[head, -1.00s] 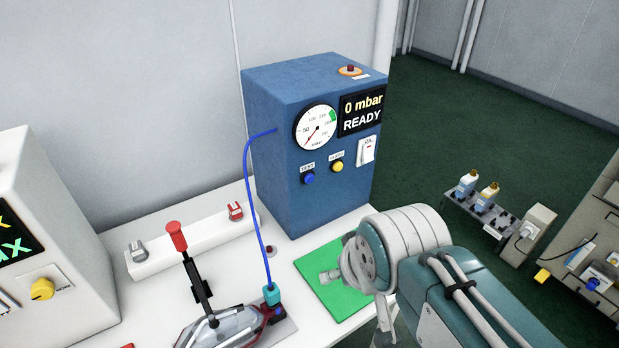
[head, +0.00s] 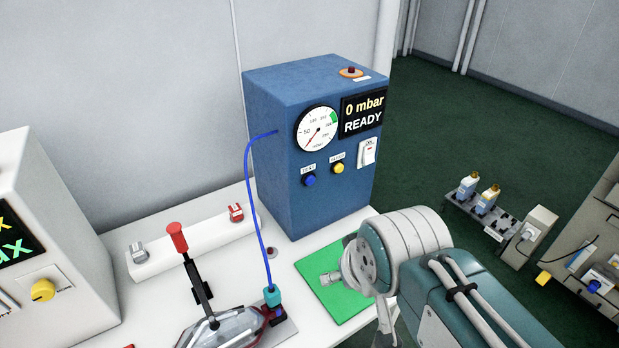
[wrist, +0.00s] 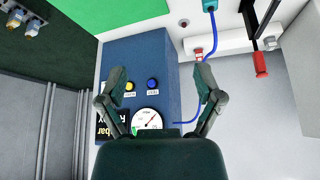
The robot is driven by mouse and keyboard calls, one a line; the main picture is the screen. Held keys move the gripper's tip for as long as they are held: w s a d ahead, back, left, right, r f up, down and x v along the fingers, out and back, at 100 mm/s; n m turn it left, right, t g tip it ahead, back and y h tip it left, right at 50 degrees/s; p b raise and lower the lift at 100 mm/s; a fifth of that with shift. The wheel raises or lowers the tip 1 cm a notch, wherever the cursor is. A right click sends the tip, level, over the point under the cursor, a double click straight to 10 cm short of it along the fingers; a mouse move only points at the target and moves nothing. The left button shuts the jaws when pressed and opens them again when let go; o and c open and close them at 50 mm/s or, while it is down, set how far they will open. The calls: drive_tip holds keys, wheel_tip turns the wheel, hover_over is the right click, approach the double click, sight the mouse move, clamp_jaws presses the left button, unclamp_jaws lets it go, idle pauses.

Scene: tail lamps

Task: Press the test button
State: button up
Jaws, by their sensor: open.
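The blue test button (head: 309,180) sits on the front of a blue tester box (head: 280,140), under a small label, to the left of a yellow button (head: 338,168). The display (head: 363,114) reads 0 mbar, READY, and the round gauge (head: 317,129) needle points low left. In the wrist view the scene appears upside down. My gripper (wrist: 161,76) is open and empty there, and the blue button (wrist: 152,85) and yellow button (wrist: 129,86) show between its fingers. The fingers look apart from the box.
A lamp (head: 230,328) in a fixture with a red-handled clamp (head: 177,238) stands on the white table, joined to the tester by a blue hose (head: 255,200). A green mat (head: 345,299) lies before the box. A red button (head: 351,70) sits on top.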

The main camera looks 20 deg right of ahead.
idle(0.3)
clamp_jaws()
idle(1.2)
